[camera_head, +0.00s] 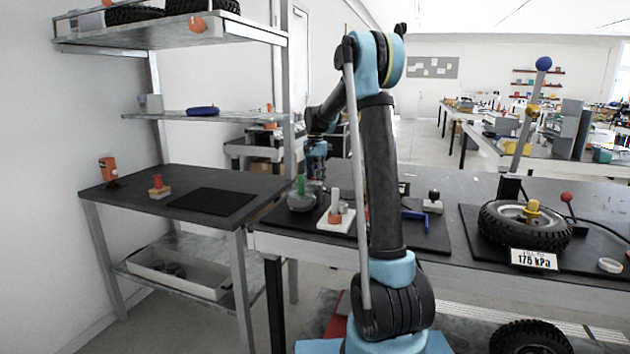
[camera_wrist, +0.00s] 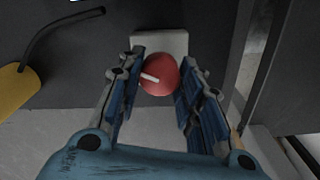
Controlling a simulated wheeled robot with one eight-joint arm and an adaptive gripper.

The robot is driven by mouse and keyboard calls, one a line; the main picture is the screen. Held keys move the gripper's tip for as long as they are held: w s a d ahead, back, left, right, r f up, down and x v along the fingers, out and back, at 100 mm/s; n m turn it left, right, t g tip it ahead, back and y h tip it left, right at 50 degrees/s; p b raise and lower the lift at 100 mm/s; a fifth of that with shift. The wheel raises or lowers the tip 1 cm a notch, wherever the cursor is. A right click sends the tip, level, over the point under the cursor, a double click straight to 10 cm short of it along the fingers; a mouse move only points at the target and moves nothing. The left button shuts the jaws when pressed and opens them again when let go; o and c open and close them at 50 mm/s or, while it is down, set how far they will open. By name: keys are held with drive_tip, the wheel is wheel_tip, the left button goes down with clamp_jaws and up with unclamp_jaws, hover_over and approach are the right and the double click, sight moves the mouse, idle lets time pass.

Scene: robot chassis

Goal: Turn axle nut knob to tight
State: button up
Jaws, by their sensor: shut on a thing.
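A round red knob (camera_wrist: 163,82) with a white pointer bar shows in the wrist view. I take it to be the axle nut knob. It sits on a pale square base (camera_wrist: 160,43). The pointer bar lies nearly across the picture, tilted slightly down to the right. My gripper (camera_wrist: 162,60) is shut on the red knob, with one blue finger at each side.
A yellow piece (camera_wrist: 12,92) with a curved black rod lies left of my gripper in the wrist view. In the head view, a green-handled grey item (camera_head: 303,198), a white plate with a post (camera_head: 337,218) and a tyre (camera_head: 510,230) stand on the dark bench.

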drive_tip(key=shift+w+a+m, duration=0.1)
drive_tip(key=shift+m, duration=0.3)
drive_tip(key=o, duration=1.1)
drive_tip(key=shift+c, duration=0.2)
wheel_tip(320, 180, up, 12)
